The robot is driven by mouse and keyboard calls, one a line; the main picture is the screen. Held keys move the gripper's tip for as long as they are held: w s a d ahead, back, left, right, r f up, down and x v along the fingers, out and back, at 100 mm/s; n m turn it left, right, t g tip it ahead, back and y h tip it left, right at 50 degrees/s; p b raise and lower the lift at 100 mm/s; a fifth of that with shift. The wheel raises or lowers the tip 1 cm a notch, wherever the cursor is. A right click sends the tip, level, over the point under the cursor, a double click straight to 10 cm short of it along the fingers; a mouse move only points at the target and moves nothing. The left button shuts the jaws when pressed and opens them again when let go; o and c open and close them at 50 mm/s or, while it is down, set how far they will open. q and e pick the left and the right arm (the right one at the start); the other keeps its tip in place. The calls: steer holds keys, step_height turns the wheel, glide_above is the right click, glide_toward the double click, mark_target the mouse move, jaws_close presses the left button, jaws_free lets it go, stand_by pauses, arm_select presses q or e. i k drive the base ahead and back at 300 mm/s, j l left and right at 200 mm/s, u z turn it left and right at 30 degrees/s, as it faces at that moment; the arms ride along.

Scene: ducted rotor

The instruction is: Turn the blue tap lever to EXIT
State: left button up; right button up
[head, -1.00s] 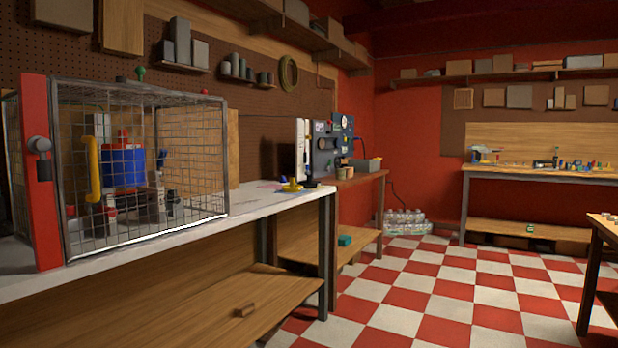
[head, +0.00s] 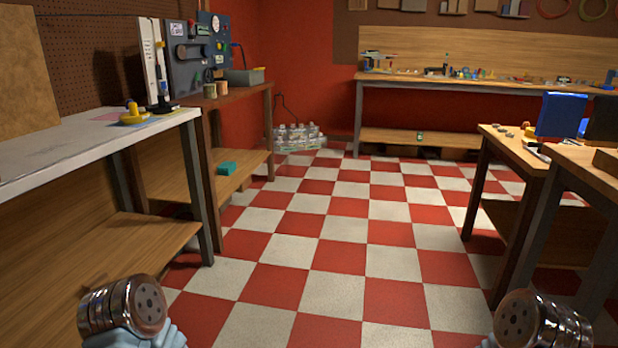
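I cannot make out a blue tap lever or an EXIT mark for certain. A dark upright panel (head: 198,52) with knobs, labels and a dark lever-like bar stands on the brown bench at the left; its labels are too small to read. A blue piece shows at its right edge. A small yellow object (head: 134,117) with a blue part sits on the white-topped bench; I cannot tell what it is. Shiny metal parts of my two arms show at the bottom left and bottom right. My gripper fingers are not in view.
The white-topped bench (head: 60,150) runs along the left. Wooden tables (head: 495,134) stand at the right, one with a blue box-like object (head: 561,114). A long bench (head: 480,85) lines the back wall. The checkered floor (head: 330,230) between them is clear.

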mark_target(164, 86)
steer(key=i+l, duration=0.15)
steer(key=i, duration=1.95)
steer(key=l+z, duration=0.05)
steer(key=l, duration=0.05)
